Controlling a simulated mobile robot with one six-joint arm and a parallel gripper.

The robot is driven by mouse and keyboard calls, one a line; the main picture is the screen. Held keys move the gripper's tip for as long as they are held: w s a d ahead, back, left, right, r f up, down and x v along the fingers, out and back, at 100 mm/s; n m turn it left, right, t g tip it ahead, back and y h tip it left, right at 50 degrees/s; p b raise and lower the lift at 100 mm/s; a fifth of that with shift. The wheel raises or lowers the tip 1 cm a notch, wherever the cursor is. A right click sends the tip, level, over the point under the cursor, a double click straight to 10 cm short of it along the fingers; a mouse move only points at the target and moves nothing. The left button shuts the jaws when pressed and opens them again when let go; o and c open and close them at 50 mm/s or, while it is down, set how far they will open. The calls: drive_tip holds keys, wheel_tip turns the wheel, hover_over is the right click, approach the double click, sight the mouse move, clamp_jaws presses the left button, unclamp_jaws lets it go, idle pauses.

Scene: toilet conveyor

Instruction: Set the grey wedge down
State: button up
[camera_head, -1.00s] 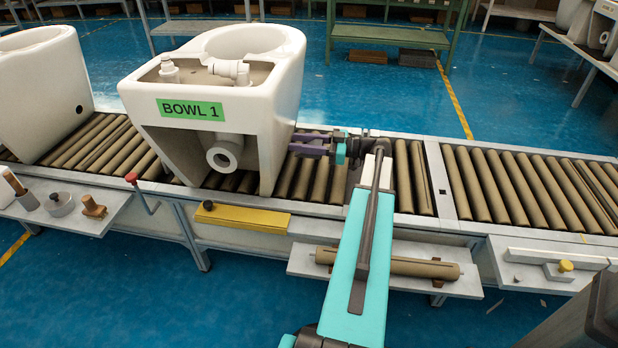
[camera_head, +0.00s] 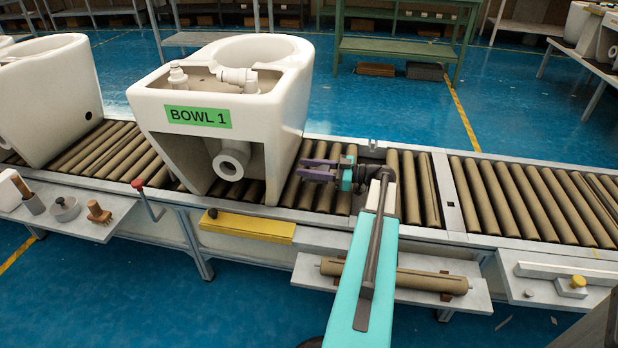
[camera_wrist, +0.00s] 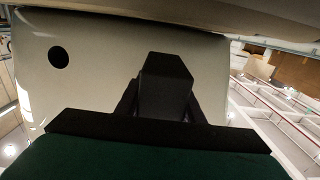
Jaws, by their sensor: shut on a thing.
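My gripper (camera_head: 308,170) is just right of the white toilet bowl marked BOWL 1 (camera_head: 165,135), low over the conveyor rollers, with its purple fingers pointing left toward the bowl. In the wrist view a dark grey wedge (camera_wrist: 165,85) with a sloped top sits between the two black fingers, and my gripper is shut on it. Behind it is a pale wall with a round dark hole, close by. In the head view the wedge cannot be made out. I cannot tell whether it touches the rollers or the bowl.
The roller conveyor (camera_head: 492,195) runs across the picture, with clear rollers at right. A second white bowl (camera_head: 50,95) stands at left. A yellow block (camera_head: 247,226), a brown roller (camera_head: 400,276) on a shelf and a red-knobbed lever (camera_head: 138,184) are along the front edge.

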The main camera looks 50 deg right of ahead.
drive_tip(key=shift+f+b, duration=0.4)
drive_tip(key=shift+f, duration=1.45)
drive_tip(key=shift+f, duration=0.15)
drive_tip(key=o, duration=1.2)
drive_tip(key=shift+r, duration=0.2)
drive_tip(key=shift+p+v, duration=0.65)
drive_tip(key=shift+v, duration=3.1)
